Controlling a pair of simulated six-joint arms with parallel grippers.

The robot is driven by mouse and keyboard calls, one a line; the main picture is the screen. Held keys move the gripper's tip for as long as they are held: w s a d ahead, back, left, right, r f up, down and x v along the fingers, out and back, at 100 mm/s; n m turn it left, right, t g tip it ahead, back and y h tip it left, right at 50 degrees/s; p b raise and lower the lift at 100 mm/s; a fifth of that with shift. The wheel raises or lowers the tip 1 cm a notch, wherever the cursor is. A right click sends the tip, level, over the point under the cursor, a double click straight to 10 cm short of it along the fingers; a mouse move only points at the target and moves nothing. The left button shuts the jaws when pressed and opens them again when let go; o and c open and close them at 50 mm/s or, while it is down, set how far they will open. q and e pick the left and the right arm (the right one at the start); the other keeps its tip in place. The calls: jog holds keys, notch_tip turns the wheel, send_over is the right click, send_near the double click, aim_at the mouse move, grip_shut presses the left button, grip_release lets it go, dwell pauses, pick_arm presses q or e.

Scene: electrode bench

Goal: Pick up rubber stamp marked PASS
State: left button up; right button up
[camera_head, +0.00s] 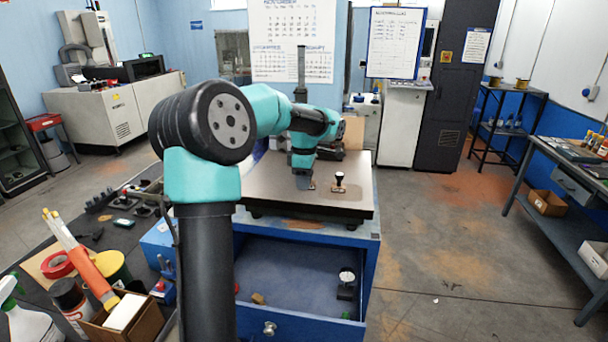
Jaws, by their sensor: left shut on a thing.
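I cannot read any marking on either one. My right gripper is not in view.
Below the plate is an open blue drawer (290,322) with a dial gauge (347,281) in it. A cluttered bench at left holds tools, a spray bottle and a box (129,319). A workbench (562,184) stands at far right. The plate's front is clear.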

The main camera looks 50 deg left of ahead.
pick_arm(q)
jog(key=s+d, duration=0.6)
jog(key=d, duration=0.1)
jog(key=shift+r, duration=0.45)
jog(key=shift+d, duration=0.1)
